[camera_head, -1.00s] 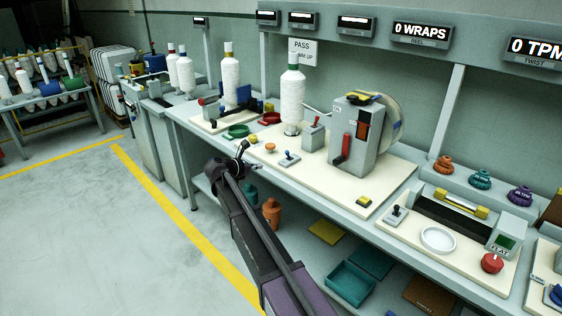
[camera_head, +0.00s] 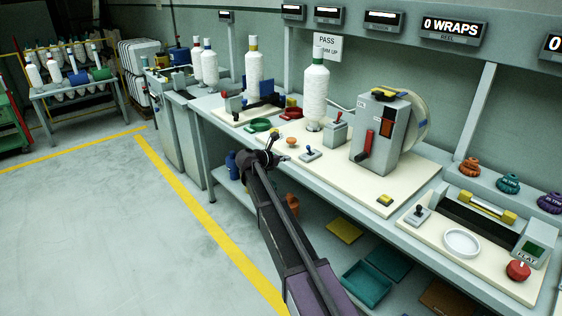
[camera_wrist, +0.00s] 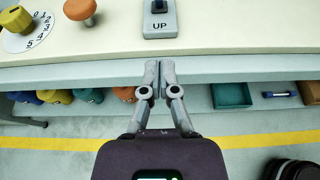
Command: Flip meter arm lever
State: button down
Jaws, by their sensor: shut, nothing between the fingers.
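A small lever on a plate (camera_head: 309,154) stands near the front edge of the bench board, in front of a tall white yarn cone. In the wrist view a grey plate labelled UP (camera_wrist: 160,22) is at the top middle, with its lever cut off by the frame edge. I cannot read which lever is the meter arm. My gripper (camera_head: 283,157) is at the bench's front edge, left of the small lever and apart from it. In the wrist view its fingers (camera_wrist: 158,66) are together and empty, pointing at the UP plate.
An orange knob (camera_head: 291,142) and a numbered yellow dial (camera_wrist: 16,18) sit left of the lever. A red-lever box (camera_head: 336,128) and a grey machine with a red handle (camera_head: 378,135) stand behind and right. A shelf with bins (camera_head: 365,283) lies below. The floor left is clear.

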aim_at(309, 150)
jog(key=b+x, duration=0.1)
jog(key=x, duration=0.4)
jog(key=shift+w+f+b, duration=0.1)
jog(key=shift+b, duration=0.2)
jog(key=shift+w+d+r+p, duration=0.5)
jog(key=shift+w+d, duration=0.1)
jog(key=shift+d, duration=0.15)
jog(key=shift+w+d+r+p, duration=0.2)
jog(key=shift+w+d, duration=0.1)
jog(key=shift+d, duration=0.15)
jog(key=shift+w+d+r+p, duration=0.2)
jog(key=shift+w+d, duration=0.1)
jog(key=shift+d, duration=0.15)
jog(key=shift+d, duration=0.15)
